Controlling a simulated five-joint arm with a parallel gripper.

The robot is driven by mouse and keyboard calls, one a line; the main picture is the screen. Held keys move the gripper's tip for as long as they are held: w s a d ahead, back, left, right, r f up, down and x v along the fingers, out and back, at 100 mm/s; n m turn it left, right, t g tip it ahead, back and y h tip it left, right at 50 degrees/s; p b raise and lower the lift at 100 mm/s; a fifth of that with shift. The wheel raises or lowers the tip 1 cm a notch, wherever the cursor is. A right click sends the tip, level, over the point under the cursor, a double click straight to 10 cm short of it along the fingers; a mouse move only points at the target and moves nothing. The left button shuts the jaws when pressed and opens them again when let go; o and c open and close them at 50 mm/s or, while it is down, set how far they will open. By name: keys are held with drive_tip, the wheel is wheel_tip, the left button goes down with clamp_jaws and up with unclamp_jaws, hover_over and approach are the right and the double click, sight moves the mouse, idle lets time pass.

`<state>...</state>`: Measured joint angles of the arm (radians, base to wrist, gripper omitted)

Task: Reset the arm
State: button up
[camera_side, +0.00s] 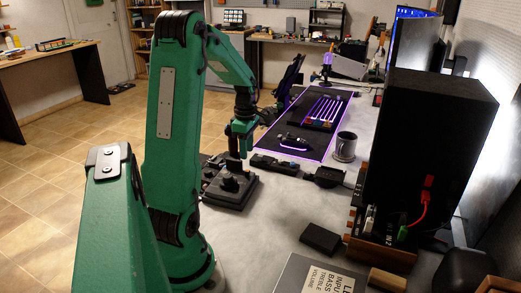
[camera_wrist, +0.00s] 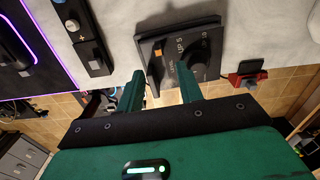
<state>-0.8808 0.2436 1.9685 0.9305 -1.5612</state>
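My green arm fills the left and middle of the side view, with its forearm bent over toward the desk. My gripper (camera_side: 240,152) hangs pointing down by the desk's left edge, above and behind a black control box (camera_side: 232,188). In the wrist view the two green fingers of my gripper (camera_wrist: 159,72) stand apart with nothing held between them. The control box, with a round knob and an orange mark, also shows in the wrist view (camera_wrist: 155,62) just beyond the fingertips. Whether a finger touches it, I cannot tell.
A purple-lit mat (camera_side: 262,138) carries a keyboard (camera_side: 322,108) and mouse (camera_side: 296,141). A mug (camera_side: 345,147), a small black box (camera_side: 320,239) and a tall black case (camera_side: 428,150) stand on the grey desk (camera_side: 265,225). Tiled floor lies left of the desk.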

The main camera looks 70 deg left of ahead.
drive_tip(key=w+d+r+m+t+y, duration=0.1)
drive_tip(key=w+d+r+m, duration=0.1)
drive_tip(key=d+r+m, duration=0.4)
drive_tip(key=w+d+r+m+t, duration=0.1)
drive_tip(key=d+r+m, duration=0.2)
drive_tip(key=d+m, duration=0.6)
drive_tip(key=s+d+r+m+t, duration=0.1)
drive_tip(key=s+d+m, duration=0.2)
drive_tip(key=d+m, duration=0.3)
drive_tip(key=s+d+r+m+t+h, duration=0.1)
drive_tip(key=s+d+m+t, duration=0.1)
drive_tip(key=d+m, duration=0.5)
drive_tip(key=s+d, duration=0.1)
drive_tip(key=d, duration=0.1)
drive_tip(key=shift+d+r+t, duration=0.3)
drive_tip(key=shift+d+r, duration=0.05)
drive_tip(key=shift+d, duration=0.05)
